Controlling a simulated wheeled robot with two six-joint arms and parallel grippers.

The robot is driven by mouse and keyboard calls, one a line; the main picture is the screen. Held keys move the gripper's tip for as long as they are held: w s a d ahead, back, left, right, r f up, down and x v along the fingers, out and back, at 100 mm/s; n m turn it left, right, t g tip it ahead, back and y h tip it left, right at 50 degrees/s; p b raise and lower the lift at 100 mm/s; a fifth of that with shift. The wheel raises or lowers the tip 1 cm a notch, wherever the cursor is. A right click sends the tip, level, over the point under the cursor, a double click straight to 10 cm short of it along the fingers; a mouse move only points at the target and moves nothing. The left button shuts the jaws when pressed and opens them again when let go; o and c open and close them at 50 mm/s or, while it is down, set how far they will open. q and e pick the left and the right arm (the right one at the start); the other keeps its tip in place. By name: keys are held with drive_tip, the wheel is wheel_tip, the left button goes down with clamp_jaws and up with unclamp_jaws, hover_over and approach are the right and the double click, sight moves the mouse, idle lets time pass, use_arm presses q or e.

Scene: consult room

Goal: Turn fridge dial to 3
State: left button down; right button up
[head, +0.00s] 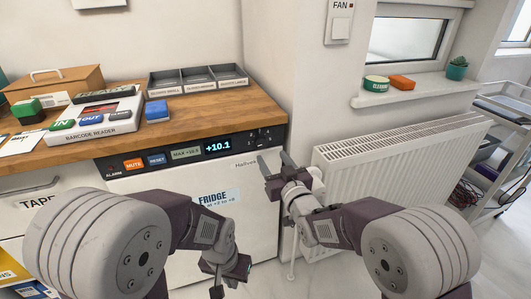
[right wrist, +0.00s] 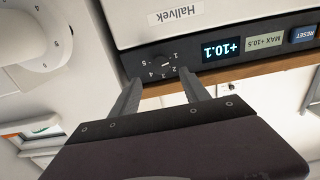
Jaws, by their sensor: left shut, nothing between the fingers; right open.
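The fridge (head: 155,187) stands under the wooden counter, with a black control strip (head: 178,157) along its top. Its small black dial (right wrist: 158,63) is ringed by numbers 1 to 5 and appears upside down in the right wrist view. A pale mark on it seems to point near 1 or 2; the exact setting is hard to tell. My right gripper (head: 275,160) is open and empty in front of the strip's right end. Its fingers (right wrist: 160,86) straddle the dial's direction, apparently short of it. My left gripper (head: 231,278) is shut and empty, low before the fridge door.
The fridge display (head: 217,146) reads +10.1, beside orange MUTE (head: 133,164) and blue RESET (head: 156,160) buttons. A white radiator (head: 400,150) stands close right of my right gripper. A white numbered knob (right wrist: 35,35) shows in the right wrist view. The counter (head: 215,108) holds stamps and trays.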

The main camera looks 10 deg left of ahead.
sight(263, 145)
drive_tip(key=b+x, duration=0.1)
drive_tip(key=x, duration=0.7)
drive_tip(key=shift+w+a+f, duration=0.1)
drive_tip(key=shift+a, duration=0.1)
clamp_jaws()
